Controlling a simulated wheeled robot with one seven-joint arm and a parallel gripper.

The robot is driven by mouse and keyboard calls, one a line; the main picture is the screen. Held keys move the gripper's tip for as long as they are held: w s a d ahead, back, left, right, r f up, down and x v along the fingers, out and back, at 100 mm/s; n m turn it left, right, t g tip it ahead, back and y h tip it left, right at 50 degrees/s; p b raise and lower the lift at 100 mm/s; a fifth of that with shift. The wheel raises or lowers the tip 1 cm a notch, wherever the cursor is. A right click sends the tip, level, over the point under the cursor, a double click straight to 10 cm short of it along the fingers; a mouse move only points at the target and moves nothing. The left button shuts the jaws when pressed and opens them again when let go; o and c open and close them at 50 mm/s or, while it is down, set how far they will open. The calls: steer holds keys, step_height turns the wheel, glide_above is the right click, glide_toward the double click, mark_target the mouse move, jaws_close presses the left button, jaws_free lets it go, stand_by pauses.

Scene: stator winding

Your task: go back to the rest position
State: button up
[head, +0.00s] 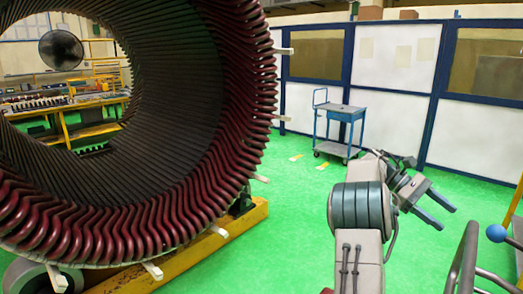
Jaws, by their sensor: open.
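My gripper (440,210) is at the right of the head view, at the end of my folded arm. Its two dark fingers are apart and point to the lower right, with nothing between them. The large stator (225,150), with dark red winding ends around its open bore, fills the left half of the view. My gripper is well clear to the right of the stator and touches nothing.
The stator rests on a yellow support (205,245). A blue trolley (338,113) stands farther back, before blue-framed partition panels (395,60). Green floor (290,200) is clear between stator and arm. A blue ball-topped lever (496,233) is at the lower right.

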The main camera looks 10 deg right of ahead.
steer(key=s+a+f+t+y, duration=0.2)
steer(key=s+a+t, duration=0.2)
steer(key=a, duration=1)
steer(key=s+a+f+m+t+y, duration=0.1)
steer(key=a+t, duration=0.5)
steer(key=a, duration=0.8)
steer(key=s+a+f+m+t+y, duration=0.1)
steer(key=s+a+f+t+y, duration=0.2)
steer(key=a, duration=1.1)
steer(key=s+f+t, duration=0.2)
steer(key=s+t, duration=0.1)
steer(key=s, duration=0.1)
steer(key=shift+a+y, duration=0.3)
steer(key=shift+r, duration=0.1)
